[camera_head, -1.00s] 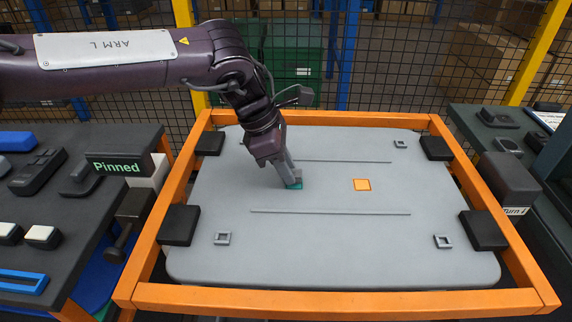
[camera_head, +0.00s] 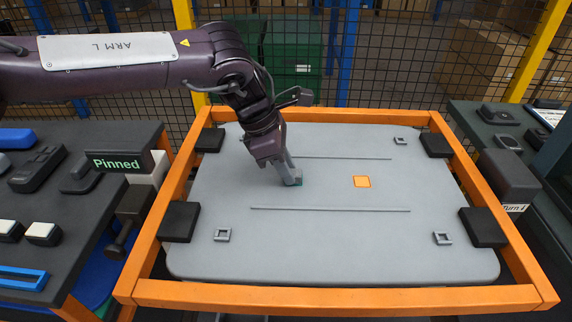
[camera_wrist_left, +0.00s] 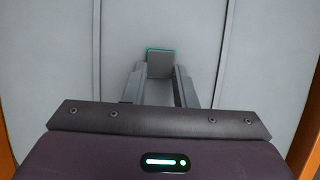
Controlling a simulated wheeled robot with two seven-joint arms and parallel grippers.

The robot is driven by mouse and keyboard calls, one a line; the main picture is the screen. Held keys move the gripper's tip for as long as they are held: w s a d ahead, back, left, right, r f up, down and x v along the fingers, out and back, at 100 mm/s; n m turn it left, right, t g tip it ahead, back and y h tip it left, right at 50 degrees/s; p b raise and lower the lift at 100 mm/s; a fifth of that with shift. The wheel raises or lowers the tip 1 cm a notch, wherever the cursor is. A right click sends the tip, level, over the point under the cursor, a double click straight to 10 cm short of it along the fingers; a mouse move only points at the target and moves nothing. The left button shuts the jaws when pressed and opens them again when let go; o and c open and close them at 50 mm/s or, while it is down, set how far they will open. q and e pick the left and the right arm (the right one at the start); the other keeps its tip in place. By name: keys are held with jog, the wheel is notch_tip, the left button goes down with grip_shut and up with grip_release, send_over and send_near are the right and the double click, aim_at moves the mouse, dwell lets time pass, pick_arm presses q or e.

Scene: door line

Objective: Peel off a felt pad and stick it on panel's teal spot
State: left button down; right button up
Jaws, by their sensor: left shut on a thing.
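The grey panel (camera_head: 330,245) lies flat inside an orange frame. My left gripper (camera_head: 292,178) reaches down to it, left of the panel's middle. In the left wrist view my left gripper (camera_wrist_left: 160,75) is shut on a small grey felt pad (camera_wrist_left: 160,65). The pad lies over the teal spot (camera_wrist_left: 148,49), and only a thin teal edge shows around it. In the head view a sliver of the teal spot (camera_head: 299,184) shows beside the fingertips. I cannot tell whether the pad is pressed fully flat. My right gripper is not in view.
Black blocks (camera_head: 178,222) sit at the frame's corners. A dark bench (camera_head: 60,200) with a "Pinned" sign (camera_head: 117,163) stands at the left. Another bench stands at the right.

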pick_arm(q)
jog(key=shift+f, duration=0.25)
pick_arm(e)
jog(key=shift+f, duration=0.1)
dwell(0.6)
pick_arm(q)
jog(key=c, duration=1.1)
grip_release()
jog(key=v, duration=0.8)
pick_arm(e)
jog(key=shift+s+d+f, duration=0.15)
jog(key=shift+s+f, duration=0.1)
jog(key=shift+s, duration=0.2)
